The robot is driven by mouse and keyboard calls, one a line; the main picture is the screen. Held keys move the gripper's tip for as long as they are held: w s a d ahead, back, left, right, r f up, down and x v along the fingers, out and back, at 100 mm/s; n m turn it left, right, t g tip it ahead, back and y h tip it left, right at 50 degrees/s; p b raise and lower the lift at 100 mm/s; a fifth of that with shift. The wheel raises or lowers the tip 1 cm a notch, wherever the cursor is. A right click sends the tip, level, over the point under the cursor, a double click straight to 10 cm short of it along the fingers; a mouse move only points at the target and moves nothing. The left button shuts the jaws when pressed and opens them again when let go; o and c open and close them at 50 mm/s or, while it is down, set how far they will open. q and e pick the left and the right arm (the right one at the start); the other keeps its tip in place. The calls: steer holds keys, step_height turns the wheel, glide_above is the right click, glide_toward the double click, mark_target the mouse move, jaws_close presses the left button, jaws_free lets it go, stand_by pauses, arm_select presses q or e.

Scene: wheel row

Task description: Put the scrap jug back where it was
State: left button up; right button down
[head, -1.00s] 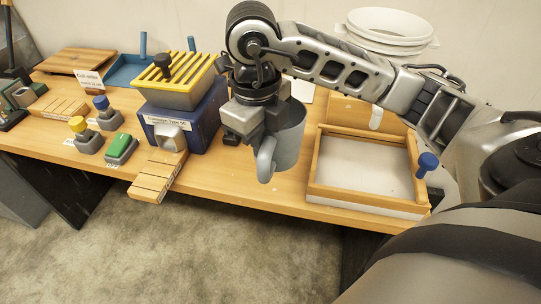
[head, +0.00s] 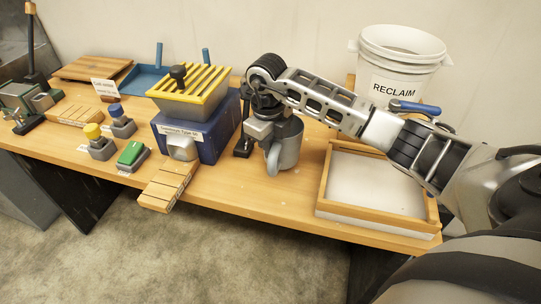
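The scrap jug (head: 290,149) is a grey cylinder with a light grey handle on its front left side. It is upright at the table's middle, between the blue machine (head: 215,135) and the wooden-framed tray. Its base looks to be at the tabletop, but I cannot tell whether it touches. My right gripper (head: 262,132) points down at the jug's left side, by the handle, and appears shut on it. The fingertips are partly hidden. My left gripper is not in view.
The wood-framed tray (head: 325,180) is right of the jug, and a white RECLAIM bucket (head: 398,62) stands behind. A wooden ramp (head: 166,186) juts from the blue machine. Button boxes (head: 132,154) sit left. A small table strip in front of the jug is clear.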

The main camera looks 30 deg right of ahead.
steer(key=shift+f+p, duration=0.35)
steer(key=shift+f, duration=1.2)
steer(key=c, duration=1.7)
jaws_free()
steer(key=shift+f, duration=0.1)
